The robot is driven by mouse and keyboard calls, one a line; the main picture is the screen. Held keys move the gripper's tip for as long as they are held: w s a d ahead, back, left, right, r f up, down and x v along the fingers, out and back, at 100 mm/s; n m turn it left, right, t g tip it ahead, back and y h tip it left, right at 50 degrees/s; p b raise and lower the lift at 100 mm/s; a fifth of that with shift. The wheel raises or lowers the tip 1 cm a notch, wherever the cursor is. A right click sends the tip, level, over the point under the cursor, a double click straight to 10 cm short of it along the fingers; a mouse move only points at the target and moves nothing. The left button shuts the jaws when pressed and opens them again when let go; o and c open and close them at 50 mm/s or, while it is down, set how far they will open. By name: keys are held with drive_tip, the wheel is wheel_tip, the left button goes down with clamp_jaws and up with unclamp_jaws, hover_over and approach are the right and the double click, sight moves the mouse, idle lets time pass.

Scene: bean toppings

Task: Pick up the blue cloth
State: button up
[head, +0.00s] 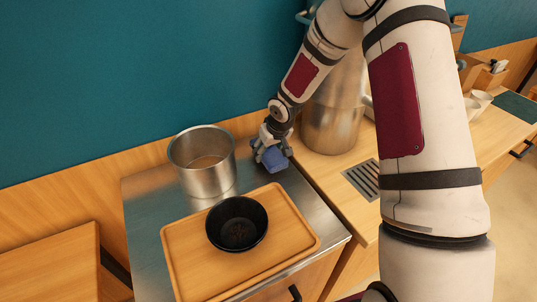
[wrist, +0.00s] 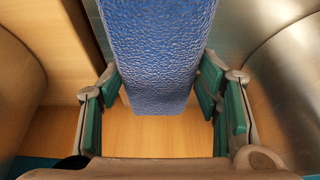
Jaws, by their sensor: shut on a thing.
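The blue cloth (head: 276,160) is in my gripper (head: 268,148), at the back right corner of the steel counter in the head view. In the wrist view the textured blue cloth (wrist: 152,55) fills the space between the green-padded fingers of my gripper (wrist: 160,75). The fingers are shut on it from both sides. Part of the cloth is behind the fingers in the head view, and its upper end runs out of the wrist view. I cannot tell whether the cloth touches the surface below.
An open steel pot (head: 203,165) stands left of the gripper. A black bowl (head: 237,224) sits on a wooden tray (head: 187,262) in front. A tall steel container (head: 333,122) stands close on the right, beside a drain grate (head: 361,179). The teal wall (head: 130,75) is behind.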

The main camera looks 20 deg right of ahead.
drive_tip(key=shift+r, duration=0.75)
drive_tip(key=s, duration=0.5)
drive_tip(key=s+a+b, duration=0.1)
drive_tip(key=s, duration=0.4)
drive_tip(key=s+a+r, duration=0.1)
drive_tip(key=s, duration=0.4)
drive_tip(key=shift+s+a+r+b, duration=0.1)
drive_tip(key=shift+s+a+b, duration=0.15)
drive_tip(key=shift+s+b, duration=0.15)
